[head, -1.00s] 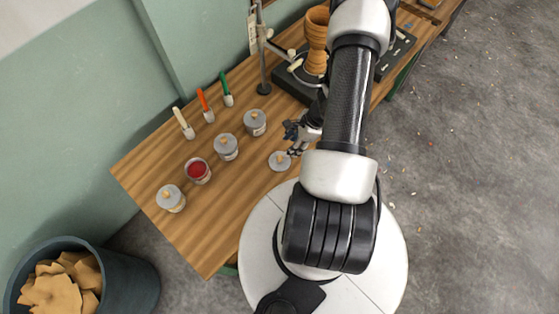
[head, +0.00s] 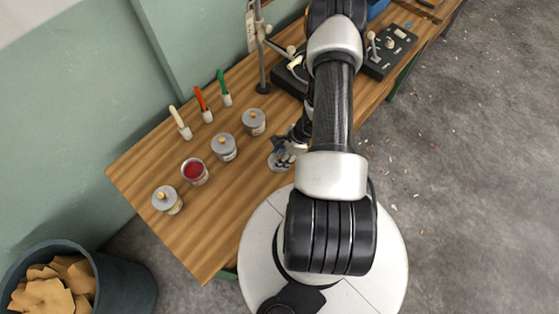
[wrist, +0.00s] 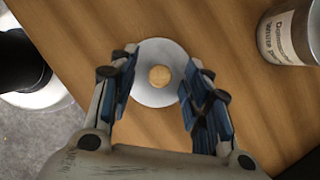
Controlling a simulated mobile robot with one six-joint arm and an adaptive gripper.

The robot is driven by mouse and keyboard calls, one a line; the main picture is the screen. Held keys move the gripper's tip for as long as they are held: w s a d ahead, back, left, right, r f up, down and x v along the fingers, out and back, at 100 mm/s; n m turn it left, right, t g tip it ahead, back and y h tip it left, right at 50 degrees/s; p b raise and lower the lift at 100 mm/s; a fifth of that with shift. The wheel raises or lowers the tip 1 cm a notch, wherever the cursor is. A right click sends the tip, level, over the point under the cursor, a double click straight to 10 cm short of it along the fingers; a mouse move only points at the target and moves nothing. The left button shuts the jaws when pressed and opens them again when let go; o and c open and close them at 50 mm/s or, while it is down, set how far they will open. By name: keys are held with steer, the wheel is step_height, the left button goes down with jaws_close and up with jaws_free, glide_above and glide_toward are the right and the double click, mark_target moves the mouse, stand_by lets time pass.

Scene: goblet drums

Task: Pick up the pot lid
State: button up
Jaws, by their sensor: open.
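The pot lid (wrist: 158,92) is a grey disc with a round wooden knob at its middle. It lies flat on the wooden table, and in the head view its left part (head: 273,163) shows beside my gripper (head: 287,150). In the wrist view my gripper (wrist: 155,90) is open, with one blue-padded finger on each side of the knob. The fingertips overlap the lid's left and right edges in the picture. I cannot tell how far above the lid they are. Nothing is held.
An open pot of red paint (head: 194,171) stands on the table (head: 215,225) among several lidded pots; one pot (wrist: 288,38) is near my gripper at right in the wrist view. Three brushes stand behind. A stand (head: 262,50) is farther back. A bin (head: 122,285) stands left.

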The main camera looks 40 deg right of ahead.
steer(key=shift+c, duration=0.4)
jaws_close()
step_height(320, 180, up, 20)
steer(key=p, duration=0.6)
steer(key=shift+p, duration=0.3)
steer(key=shift+w, duration=0.1)
